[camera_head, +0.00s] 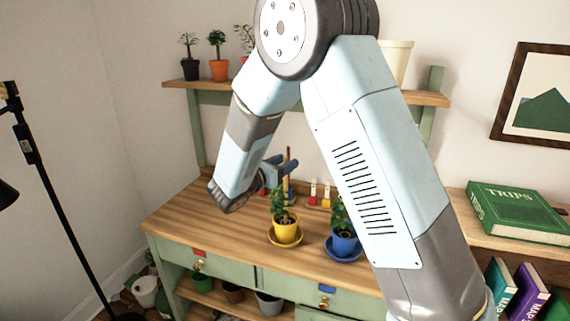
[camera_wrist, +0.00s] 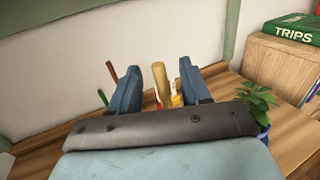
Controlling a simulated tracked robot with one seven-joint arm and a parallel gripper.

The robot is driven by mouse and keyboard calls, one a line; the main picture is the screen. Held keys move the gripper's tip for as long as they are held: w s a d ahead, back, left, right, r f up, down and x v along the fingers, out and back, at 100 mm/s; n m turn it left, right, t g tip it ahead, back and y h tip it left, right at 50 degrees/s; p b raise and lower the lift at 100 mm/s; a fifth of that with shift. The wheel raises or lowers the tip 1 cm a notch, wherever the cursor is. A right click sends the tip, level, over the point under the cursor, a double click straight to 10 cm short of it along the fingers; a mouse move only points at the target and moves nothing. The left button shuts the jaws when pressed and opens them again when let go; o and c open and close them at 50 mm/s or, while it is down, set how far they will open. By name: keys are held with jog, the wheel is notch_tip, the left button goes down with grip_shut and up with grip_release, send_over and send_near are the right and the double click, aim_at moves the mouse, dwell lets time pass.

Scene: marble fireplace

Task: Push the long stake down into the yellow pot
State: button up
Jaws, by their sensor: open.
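The yellow pot (camera_head: 285,232) holds a leafy plant and stands on a yellow saucer on the bench. My gripper (camera_head: 282,167) is above and behind the plant in the head view, with its fingers apart. In the wrist view a tan wooden stake (camera_wrist: 160,82) stands upright between the two open fingers of my gripper (camera_wrist: 159,88), with a gap on each side. A brown stick (camera_head: 288,156) shows beside the fingers in the head view. The stake's lower end is hidden, so I cannot tell where it stands. The yellow pot is hidden in the wrist view.
A blue pot (camera_head: 344,243) with a plant stands right of the yellow one; its leaves (camera_wrist: 258,98) show close to my gripper's right. A dark stick (camera_wrist: 112,71) and a green stick (camera_wrist: 102,97) stand left. The bench's left part (camera_head: 190,215) is clear.

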jog(key=v, duration=1.3)
jog(key=shift+a, duration=0.1)
jog(key=s+d+r+m+g+y, duration=0.1)
jog(key=s+d+r+m+g, duration=0.2)
jog(key=d, duration=0.5)
jog(key=s+d+r+m+g, duration=0.1)
jog(key=d+m+g, duration=0.35)
jog(key=d, duration=0.25)
jog(key=s+d+r+m+g+y, duration=0.1)
jog(key=s+d+r+m+g, duration=0.25)
jog(key=d, duration=0.45)
jog(key=s+d+r+m+t+y, duration=0.1)
jog(key=s+d+m+y, duration=0.3)
jog(key=s+m, duration=0.4)
jog(key=s+d+r+m+t+y, duration=0.2)
jog(key=s+d+r+m+y, duration=0.1)
jog(key=s+m+y, duration=0.3)
jog(key=shift+s+d+r+m, duration=0.15)
jog(key=shift+s+d+m, duration=0.25)
jog(key=shift+s+m, duration=0.85)
jog(key=shift+w, duration=0.1)
jog(key=shift+c, duration=0.4)
